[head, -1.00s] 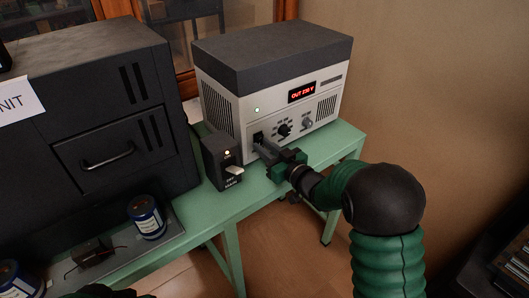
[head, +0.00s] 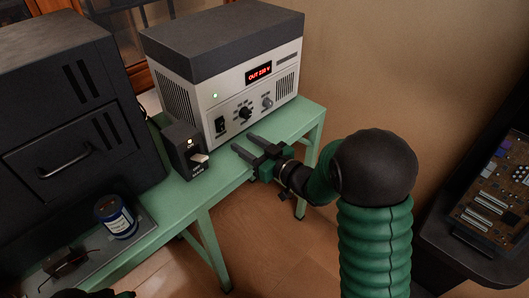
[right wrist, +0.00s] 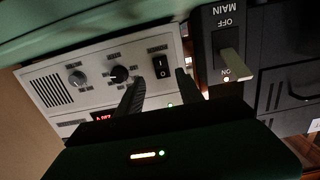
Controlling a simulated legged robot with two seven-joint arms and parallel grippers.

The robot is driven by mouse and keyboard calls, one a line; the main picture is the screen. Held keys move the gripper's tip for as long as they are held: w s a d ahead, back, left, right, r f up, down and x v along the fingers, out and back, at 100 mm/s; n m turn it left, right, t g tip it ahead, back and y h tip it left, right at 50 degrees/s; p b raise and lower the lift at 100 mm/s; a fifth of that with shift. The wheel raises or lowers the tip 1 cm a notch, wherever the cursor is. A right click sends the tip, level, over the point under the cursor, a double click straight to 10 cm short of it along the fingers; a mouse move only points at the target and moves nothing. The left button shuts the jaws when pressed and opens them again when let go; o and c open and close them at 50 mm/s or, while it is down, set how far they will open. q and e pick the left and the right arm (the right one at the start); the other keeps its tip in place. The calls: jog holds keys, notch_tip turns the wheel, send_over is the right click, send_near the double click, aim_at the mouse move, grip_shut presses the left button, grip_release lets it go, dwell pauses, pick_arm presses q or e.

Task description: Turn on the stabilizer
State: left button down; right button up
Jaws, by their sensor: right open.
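The stabilizer (head: 206,98) is a pale box with a dark top on the green bench. Its green lamp (head: 215,96) and red display (head: 258,73) are lit; the display reads OUT with a voltage. Its black rocker switch (head: 221,124) is at the panel's lower left and also shows in the right wrist view (right wrist: 160,66). My right gripper (head: 243,142) is open and empty, apart from the panel, in front of and below it. In the right wrist view its fingers (right wrist: 160,78) point towards the panel. A dark bit of my left arm shows at the bottom left; its jaws are hidden.
A black MAIN switch box (head: 185,150) with a pale lever (head: 200,158) and a lit lamp stands left of the stabilizer. A black cabinet (head: 70,110) and a blue can (head: 115,217) are further left. A circuit board (head: 495,190) lies at the right. Floor is clear before the bench.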

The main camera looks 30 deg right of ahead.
jog(key=v, duration=0.8)
jog(key=shift+s+d+p, duration=0.15)
jog(key=shift+s+p, duration=0.15)
jog(key=shift+w+f, duration=0.1)
jog(key=shift+f, duration=0.05)
notch_tip(320, 180, down, 9)
jog(key=s+d+m+g+h, duration=0.1)
jog(key=s+m+g+h, duration=0.15)
jog(key=g+h, duration=0.35)
jog(key=s+a+f+m+g, duration=0.1)
jog(key=s+a+f+g, duration=0.2)
jog(key=s, duration=0.3)
jog(key=s+a+f+m+g, duration=0.1)
jog(key=s+a+f+g, duration=0.1)
jog(key=s+g, duration=0.25)
jog(key=w+a+p+v, duration=0.1)
jog(key=p+v, duration=1.6)
jog(key=shift+r+p, duration=0.4)
jog(key=shift+r, duration=0.05)
